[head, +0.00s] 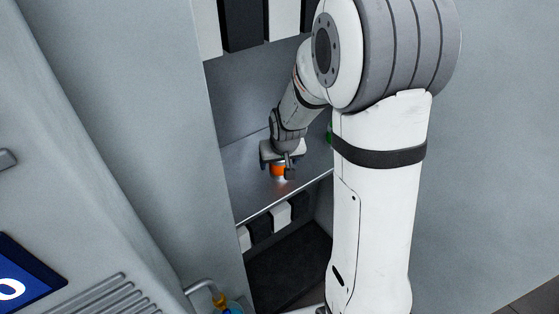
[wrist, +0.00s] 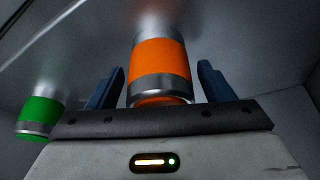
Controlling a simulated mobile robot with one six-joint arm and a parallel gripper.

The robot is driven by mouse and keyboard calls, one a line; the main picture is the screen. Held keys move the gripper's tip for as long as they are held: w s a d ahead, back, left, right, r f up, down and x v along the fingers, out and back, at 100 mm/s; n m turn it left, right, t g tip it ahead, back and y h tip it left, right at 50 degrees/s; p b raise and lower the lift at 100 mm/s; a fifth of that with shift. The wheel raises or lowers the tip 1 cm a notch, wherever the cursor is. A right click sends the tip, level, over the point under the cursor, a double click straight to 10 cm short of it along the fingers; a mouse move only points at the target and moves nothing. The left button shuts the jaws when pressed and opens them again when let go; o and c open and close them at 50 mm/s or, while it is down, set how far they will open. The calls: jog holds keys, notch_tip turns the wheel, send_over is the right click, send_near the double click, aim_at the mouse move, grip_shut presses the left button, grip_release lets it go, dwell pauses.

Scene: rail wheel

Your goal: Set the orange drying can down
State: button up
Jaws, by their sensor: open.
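The orange drying can (head: 278,170) is on the grey shelf in the head view, just below my gripper (head: 283,166). In the wrist view the orange can (wrist: 160,62), with silver bands, stands between my gripper's two blue fingers (wrist: 161,86). A gap shows on each side of the can, so the fingers are open around it and not pressed on it. The can's upper part is partly hidden by my gripper in the head view.
A green can (wrist: 40,115) stands to the left in the wrist view; a sliver of green (head: 329,133) shows beside my arm in the head view. The shelf (head: 240,195) has side walls and a front edge. Black and white blocks line the levels above and below.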

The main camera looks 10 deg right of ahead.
jog(key=b+v, duration=0.1)
jog(key=v, duration=1.1)
jog(key=s+r+g, duration=0.1)
jog(key=s+r, duration=0.1)
jog(key=s, duration=1.6)
jog(key=shift+s+d, duration=0.15)
jog(key=shift+s, duration=0.15)
